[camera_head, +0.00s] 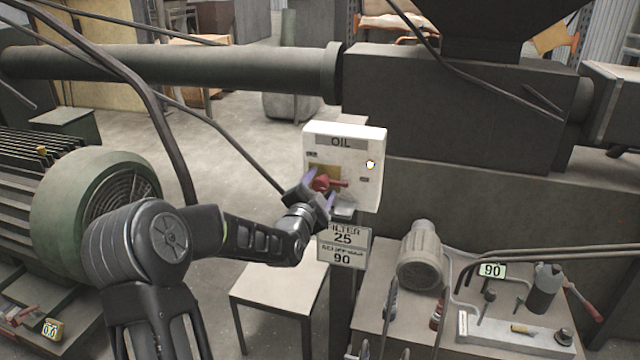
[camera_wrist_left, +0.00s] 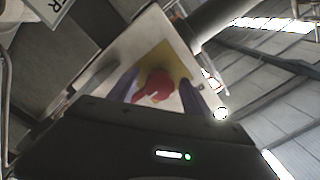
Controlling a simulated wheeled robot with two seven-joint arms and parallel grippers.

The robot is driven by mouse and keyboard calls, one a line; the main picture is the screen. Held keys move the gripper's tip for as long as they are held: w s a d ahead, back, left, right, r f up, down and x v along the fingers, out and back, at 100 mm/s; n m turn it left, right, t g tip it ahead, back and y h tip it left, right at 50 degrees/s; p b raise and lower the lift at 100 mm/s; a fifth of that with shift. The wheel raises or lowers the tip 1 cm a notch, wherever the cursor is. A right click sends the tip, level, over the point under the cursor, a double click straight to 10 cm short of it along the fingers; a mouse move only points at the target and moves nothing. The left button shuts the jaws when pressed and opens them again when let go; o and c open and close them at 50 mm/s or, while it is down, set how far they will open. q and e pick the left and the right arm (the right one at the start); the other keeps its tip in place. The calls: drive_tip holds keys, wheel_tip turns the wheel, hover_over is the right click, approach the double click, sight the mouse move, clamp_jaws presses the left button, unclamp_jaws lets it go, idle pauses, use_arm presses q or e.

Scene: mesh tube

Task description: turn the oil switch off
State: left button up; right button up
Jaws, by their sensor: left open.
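The oil switch is a red rotary handle (camera_head: 326,183) on a yellow plate, on the front of a white box (camera_head: 372,190) labelled OIL. In the head view its handle points right, about level. My left gripper (camera_head: 320,188) is at the box, its two purple-tinted fingers apart on either side of the red handle. In the left wrist view the red handle (camera_wrist_left: 154,88) shows between the fingers, in front of the yellow plate. I cannot tell whether either finger touches it. My right gripper is in neither view.
A sign reading FILTER 25 (camera_head: 343,246) hangs below the box. A small table (camera_head: 277,290) stands under my left forearm. A green motor (camera_head: 85,200) is at left, and a bench with a small motor (camera_head: 420,257) and levers is at right. A grey machine stands behind.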

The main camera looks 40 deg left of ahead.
use_arm(q)
drive_tip(key=shift+w, duration=0.15)
drive_tip(key=shift+c, duration=0.4)
clamp_jaws()
